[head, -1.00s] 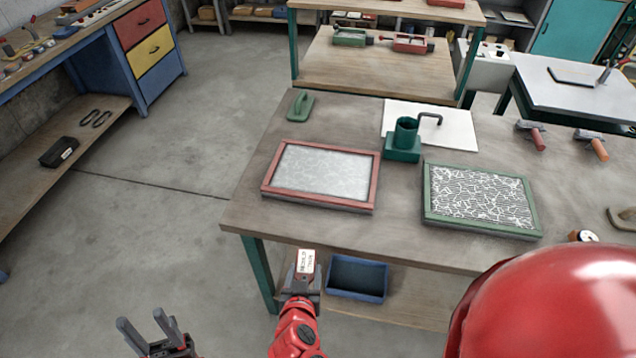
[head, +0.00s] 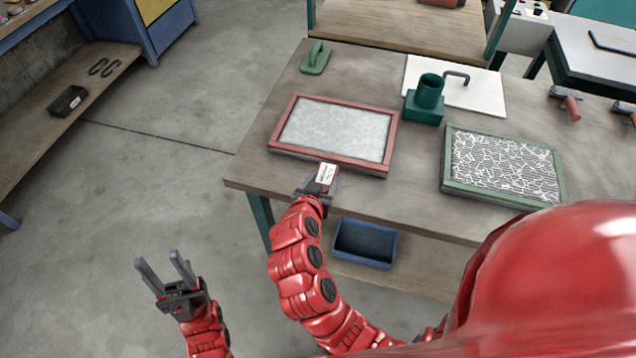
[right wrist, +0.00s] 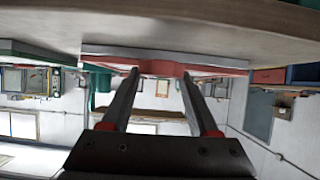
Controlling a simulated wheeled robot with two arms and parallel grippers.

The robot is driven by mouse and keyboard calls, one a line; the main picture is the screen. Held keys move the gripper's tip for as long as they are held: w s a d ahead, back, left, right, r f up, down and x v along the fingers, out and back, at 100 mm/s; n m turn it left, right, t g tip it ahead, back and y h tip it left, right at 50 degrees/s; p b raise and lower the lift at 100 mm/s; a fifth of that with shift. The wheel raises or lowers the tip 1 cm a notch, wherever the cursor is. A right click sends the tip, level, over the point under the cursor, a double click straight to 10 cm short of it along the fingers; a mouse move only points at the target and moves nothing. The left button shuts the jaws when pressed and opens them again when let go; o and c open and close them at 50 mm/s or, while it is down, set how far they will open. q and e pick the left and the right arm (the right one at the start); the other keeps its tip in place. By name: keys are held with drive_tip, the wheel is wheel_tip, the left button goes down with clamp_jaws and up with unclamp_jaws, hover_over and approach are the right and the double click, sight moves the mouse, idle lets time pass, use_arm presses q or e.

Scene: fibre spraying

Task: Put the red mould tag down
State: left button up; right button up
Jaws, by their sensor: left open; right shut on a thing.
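The red mould tag (head: 327,174), with a white printed label on its face, is held in my right gripper (head: 321,184), which is shut on it. In the head view it appears just in front of the near rim of the red-framed mould (head: 392,143). I cannot tell whether it touches the table. In the right wrist view, red shows between the fingertips (right wrist: 160,68), and tag and mould frame are hard to separate there. My left gripper (head: 160,260) is open and empty, over the floor left of the table.
The worktable (head: 240,165) also bears a green-framed mould (head: 452,187), a green cup on a block (head: 424,108), a white board (head: 485,95) and a green float (head: 316,62). A blue bin (head: 365,244) sits on the shelf below. The table's front left corner is clear.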

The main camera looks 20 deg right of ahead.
sight(318, 180)
drive_tip(key=shift+w+r+p, duration=0.15)
drive_tip(key=shift+w+p, duration=0.15)
drive_tip(key=shift+w, duration=1.15)
wheel_tip(318, 180, down, 3)
drive_tip(key=shift+f+p, duration=0.1)
drive_tip(key=shift+p, duration=0.75)
drive_tip(key=shift+f, duration=0.4)
drive_tip(key=shift+f, duration=0.1)
drive_tip(key=o, duration=1.3)
drive_tip(key=shift+o, duration=0.2)
